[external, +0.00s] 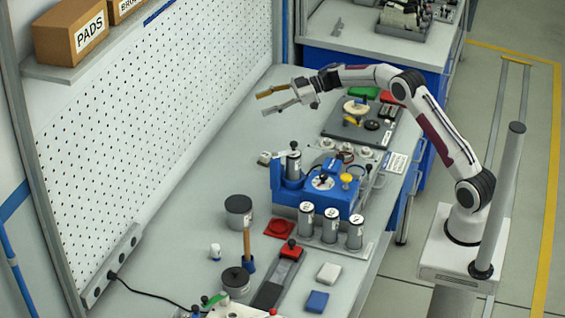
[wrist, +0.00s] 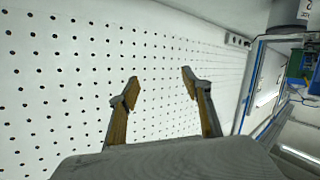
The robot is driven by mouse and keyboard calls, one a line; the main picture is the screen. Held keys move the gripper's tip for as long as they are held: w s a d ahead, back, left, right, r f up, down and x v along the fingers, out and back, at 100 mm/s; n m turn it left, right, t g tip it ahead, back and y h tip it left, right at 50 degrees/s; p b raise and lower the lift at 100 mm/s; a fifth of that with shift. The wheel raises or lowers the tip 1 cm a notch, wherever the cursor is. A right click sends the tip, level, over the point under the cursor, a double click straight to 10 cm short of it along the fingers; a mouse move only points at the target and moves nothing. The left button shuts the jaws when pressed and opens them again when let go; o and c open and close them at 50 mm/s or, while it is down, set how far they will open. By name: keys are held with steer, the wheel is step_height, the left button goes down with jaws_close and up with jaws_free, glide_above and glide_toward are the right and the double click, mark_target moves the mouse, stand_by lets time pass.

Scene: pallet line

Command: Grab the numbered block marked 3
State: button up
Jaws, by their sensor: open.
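My gripper (external: 262,103) is open and empty, raised above the bench on the far side of the blue fixture, pointing left at the pegboard. In the wrist view its two fingers (wrist: 160,78) stand apart with only pegboard between them. Three grey cylinders with white marked tops stand in a row in front of the blue fixture: a left one (external: 306,217), a middle one (external: 330,224) and a right one (external: 355,233). Another grey cylinder (external: 293,167) stands in the blue fixture. The marks are too small to read, so I cannot tell which is 3.
The blue fixture (external: 340,198) has a yellow knob. A dark plate (external: 338,133) with parts lies behind it. The pegboard (external: 130,110) walls the left side.

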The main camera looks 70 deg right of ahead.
mark_target(268, 153)
steer(key=s+f+g+y, duration=0.1)
steer(key=s+f, duration=0.1)
steer(key=f, duration=0.3)
steer(key=s+d+f+n+g+y, duration=0.1)
steer(key=s+f+g, duration=0.1)
steer(key=f, duration=0.3)
steer(key=s+f+g, duration=0.1)
steer(key=s+f, duration=0.2)
steer(key=f, duration=0.2)
steer(key=shift+d+g+y, duration=0.2)
steer(key=shift+g+y, duration=0.1)
steer(key=shift+y, duration=0.1)
steer(key=shift+a, duration=0.1)
steer(key=shift+x, duration=1.25)
steer(key=shift+w, duration=0.15)
steer(key=shift+x, duration=2.55)
steer(key=shift+w+r, duration=0.1)
steer(key=c, duration=1.2)
